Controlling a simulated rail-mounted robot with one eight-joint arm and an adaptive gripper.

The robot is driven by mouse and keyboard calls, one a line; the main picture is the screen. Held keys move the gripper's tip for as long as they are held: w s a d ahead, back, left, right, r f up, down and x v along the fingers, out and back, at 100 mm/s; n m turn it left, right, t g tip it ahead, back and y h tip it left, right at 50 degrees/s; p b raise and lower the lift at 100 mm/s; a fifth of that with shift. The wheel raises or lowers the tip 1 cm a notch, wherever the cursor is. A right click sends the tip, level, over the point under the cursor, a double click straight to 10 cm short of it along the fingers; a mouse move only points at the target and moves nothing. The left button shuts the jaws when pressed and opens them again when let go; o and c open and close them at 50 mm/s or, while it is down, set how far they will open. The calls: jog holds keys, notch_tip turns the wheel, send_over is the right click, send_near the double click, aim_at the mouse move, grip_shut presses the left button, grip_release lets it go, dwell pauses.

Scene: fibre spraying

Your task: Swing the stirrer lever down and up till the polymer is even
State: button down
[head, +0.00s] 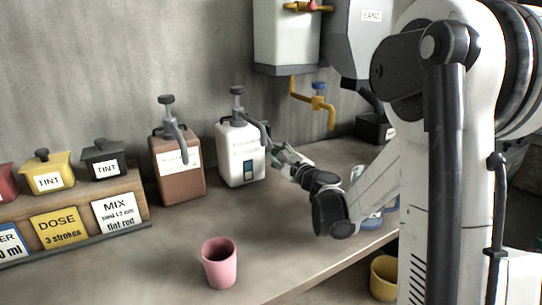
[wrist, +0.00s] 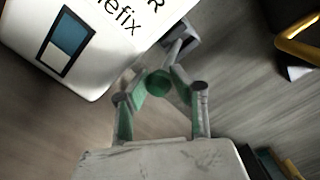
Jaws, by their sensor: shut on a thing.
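The white container (head: 240,155) stands on the bench against the wall, with a dark cap on top and a blue-and-white window low on its front. Its grey lever (head: 256,124) slants from the top down to the right. My gripper (head: 277,150) is at the lever's lower end, right of the container. In the wrist view the container (wrist: 95,25) fills the upper left, its label partly cut off. There my gripper (wrist: 160,82) is shut on the grey lever (wrist: 180,45), and the fingers hide part of the grip. The polymer inside is hidden.
A brown container (head: 177,175) with its own lever stands to the left. A pink cup (head: 219,265) stands on the bench in front. Tint pots and cards sit on a rack (head: 130,185) at left. A yellow tap (head: 318,104) hangs above at right.

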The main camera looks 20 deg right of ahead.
jog(key=shift+w, duration=0.15)
jog(key=c, duration=1.4)
grip_release()
jog(key=shift+w+a+f, duration=0.1)
jog(key=shift+a, duration=0.05)
jog(key=shift+c, duration=0.2)
jog(key=s, duration=0.4)
jog(key=s+d, duration=0.1)
jog(key=s, duration=0.3)
jog(key=s+d, duration=0.1)
jog(key=s, duration=0.3)
jog(key=shift+f, duration=0.25)
jog(key=shift+o, duration=0.4)
